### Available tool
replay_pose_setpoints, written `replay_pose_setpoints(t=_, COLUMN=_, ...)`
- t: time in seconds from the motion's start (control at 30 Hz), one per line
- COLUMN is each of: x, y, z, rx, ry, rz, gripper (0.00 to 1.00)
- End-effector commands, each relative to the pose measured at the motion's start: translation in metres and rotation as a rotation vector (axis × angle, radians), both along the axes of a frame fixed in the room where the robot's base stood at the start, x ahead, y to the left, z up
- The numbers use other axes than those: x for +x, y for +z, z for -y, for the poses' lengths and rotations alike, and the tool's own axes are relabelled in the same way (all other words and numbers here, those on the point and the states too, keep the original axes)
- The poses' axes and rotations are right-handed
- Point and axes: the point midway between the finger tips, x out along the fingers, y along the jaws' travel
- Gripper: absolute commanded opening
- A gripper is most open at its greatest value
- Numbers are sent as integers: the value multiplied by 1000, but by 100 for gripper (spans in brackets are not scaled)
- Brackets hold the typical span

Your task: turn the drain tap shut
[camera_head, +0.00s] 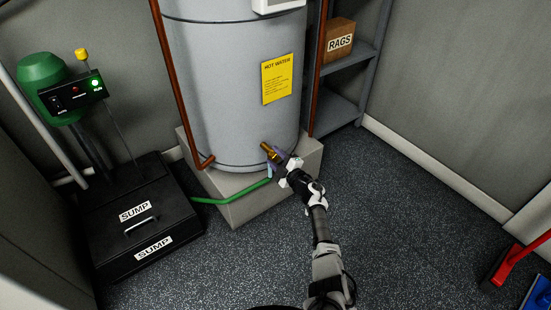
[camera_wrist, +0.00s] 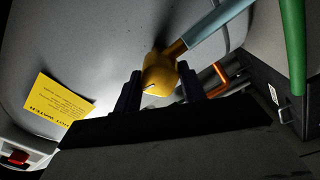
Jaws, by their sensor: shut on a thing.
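The brass drain tap (camera_head: 265,147) is low on the front of the grey hot-water tank (camera_head: 230,90). In the wrist view the rounded brass end of the tap (camera_wrist: 160,72) sits between my two dark fingers. A pale blue bar (camera_wrist: 215,25) runs from it to the upper right. In the head view this bar points down beside the end of the green hose (camera_head: 235,196). I cannot tell whether the bar is a lever or a spout. My gripper (camera_head: 277,157) is shut on the tap, and its fingers and wrist hide part of it.
The tank stands on a concrete plinth (camera_head: 245,208). A black sump box (camera_head: 105,225) with a green pump (camera_head: 45,80) is on the left. Copper pipes (camera_head: 175,85) flank the tank. A shelf (camera_head: 345,110) holds a rags box (camera_head: 339,40). The floor on the right is mostly clear.

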Motion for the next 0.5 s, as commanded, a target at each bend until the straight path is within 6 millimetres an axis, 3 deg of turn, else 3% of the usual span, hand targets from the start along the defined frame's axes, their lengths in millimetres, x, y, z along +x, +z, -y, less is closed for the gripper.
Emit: replay_pose_setpoints(t=0.5, x=0, y=-2, z=0, rx=-178, ry=0, rz=129, gripper=18)
